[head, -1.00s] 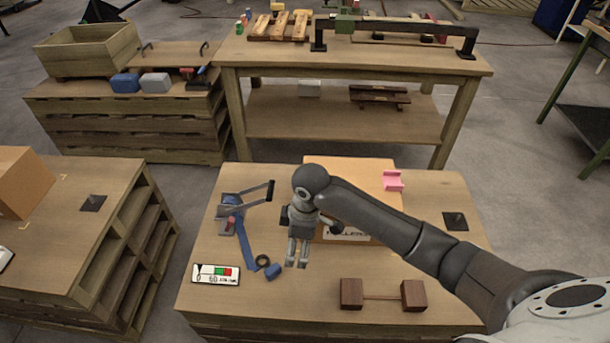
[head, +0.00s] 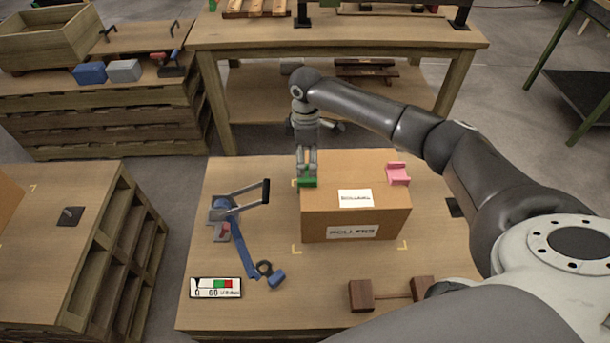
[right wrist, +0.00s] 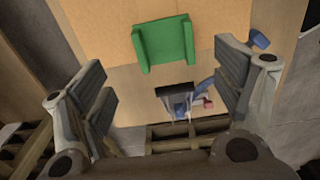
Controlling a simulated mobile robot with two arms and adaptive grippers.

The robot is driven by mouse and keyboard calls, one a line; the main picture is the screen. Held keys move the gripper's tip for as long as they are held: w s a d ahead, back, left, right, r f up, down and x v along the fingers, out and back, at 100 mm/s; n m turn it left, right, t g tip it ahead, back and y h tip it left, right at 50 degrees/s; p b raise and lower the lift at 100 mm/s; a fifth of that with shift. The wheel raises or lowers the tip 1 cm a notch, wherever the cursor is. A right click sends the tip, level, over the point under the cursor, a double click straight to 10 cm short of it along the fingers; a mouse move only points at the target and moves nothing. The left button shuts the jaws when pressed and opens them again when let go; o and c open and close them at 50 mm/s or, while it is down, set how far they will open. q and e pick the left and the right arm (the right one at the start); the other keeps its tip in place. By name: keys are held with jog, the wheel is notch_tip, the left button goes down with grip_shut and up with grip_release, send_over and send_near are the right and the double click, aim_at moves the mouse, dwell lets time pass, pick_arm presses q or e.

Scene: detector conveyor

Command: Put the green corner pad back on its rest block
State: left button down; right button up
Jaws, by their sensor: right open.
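The green corner pad (head: 307,182) sits on the far left top corner of a cardboard box (head: 355,220). My right gripper (head: 307,163) points down just above the pad. In the right wrist view the fingers of my right gripper (right wrist: 160,70) are spread wide and empty, and the U-shaped green pad (right wrist: 165,42) lies ahead of the gap between them, apart from both. Two dark brown blocks (head: 361,295) joined by a thin bar stand at the table's front. I cannot tell whether these are the rest block. My left gripper is not in view.
A pink corner pad (head: 398,174) sits on the box's right side. A blue strap with a handled tensioner (head: 226,208) and a small gauge card (head: 216,288) lie left of the box. A long workbench (head: 335,32) stands behind the table. The front middle of the table is clear.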

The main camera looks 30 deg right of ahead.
aim_at(306, 177)
jog(key=shift+w+f, duration=0.1)
jog(key=shift+f, duration=0.25)
jog(key=f, duration=0.4)
jog(key=shift+s+a+f+p, duration=0.15)
jog(key=shift+s+a+p, duration=0.05)
jog(key=shift+s+p, duration=0.2)
jog(key=shift+f, duration=0.3)
jog(key=shift+w, duration=0.1)
jog(key=c, duration=1.1)
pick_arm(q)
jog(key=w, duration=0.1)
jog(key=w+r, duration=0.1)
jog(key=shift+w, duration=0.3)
pick_arm(e)
jog(key=shift+c, duration=0.2)
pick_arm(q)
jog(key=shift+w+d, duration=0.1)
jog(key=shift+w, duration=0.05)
pick_arm(e)
jog(key=shift+r, duration=0.15)
